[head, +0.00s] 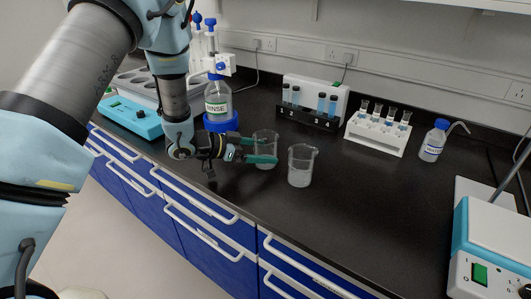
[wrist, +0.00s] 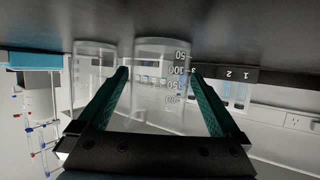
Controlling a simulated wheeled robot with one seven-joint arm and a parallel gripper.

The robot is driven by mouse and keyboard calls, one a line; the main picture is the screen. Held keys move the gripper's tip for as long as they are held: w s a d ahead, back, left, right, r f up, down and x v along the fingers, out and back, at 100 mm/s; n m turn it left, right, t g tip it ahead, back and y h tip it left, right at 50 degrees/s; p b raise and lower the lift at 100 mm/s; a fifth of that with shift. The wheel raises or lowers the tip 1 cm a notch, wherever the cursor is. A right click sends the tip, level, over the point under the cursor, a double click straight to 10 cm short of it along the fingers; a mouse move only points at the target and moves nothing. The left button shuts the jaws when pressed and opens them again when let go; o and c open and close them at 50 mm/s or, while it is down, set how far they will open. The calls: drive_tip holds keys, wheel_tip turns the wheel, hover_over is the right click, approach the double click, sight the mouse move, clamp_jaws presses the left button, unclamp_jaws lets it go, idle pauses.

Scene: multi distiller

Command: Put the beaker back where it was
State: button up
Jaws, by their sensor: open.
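Two clear glass beakers stand upright on the black bench. One beaker (head: 265,136) is at my gripper (head: 276,150), and the other beaker (head: 300,166) stands just to its right and nearer the front. My gripper is low, lying level and pointing right, with its green fingers open. The first beaker appears between the fingers, without a visible grip. The upside-down wrist view shows a marked beaker (wrist: 160,85) between the fingers and a second beaker (wrist: 92,75) outside the left finger. Touching cannot be told.
A dark tube rack (head: 310,116) and a white rack (head: 377,134) stand at the back. A wash bottle (head: 434,142) and a white-blue device (head: 490,247) are right. Bench between them is clear.

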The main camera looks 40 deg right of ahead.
drive_tip(key=b+v, duration=0.2)
drive_tip(key=v, duration=0.8)
drive_tip(key=shift+a, duration=0.3)
drive_tip(key=shift+w+a+r+t, duration=0.1)
drive_tip(key=shift+w+t, duration=0.2)
drive_tip(key=shift+w, duration=0.1)
drive_tip(key=w+a+r+n+t+y, duration=0.2)
drive_tip(key=w+a+n+t+y, duration=0.3)
drive_tip(key=w+a, duration=0.45)
drive_tip(key=w+a+r+n+t+y, duration=0.1)
drive_tip(key=w+a+n+t+y, duration=0.35)
drive_tip(key=a, duration=0.75)
drive_tip(key=s+a+n+g+y, duration=0.3)
drive_tip(key=s+a+n, duration=0.7)
drive_tip(key=s+a, duration=0.4)
drive_tip(key=a+r+g, duration=0.1)
drive_tip(key=a, duration=0.1)
drive_tip(key=shift+a+n, duration=0.35)
drive_tip(key=shift+g, duration=0.25)
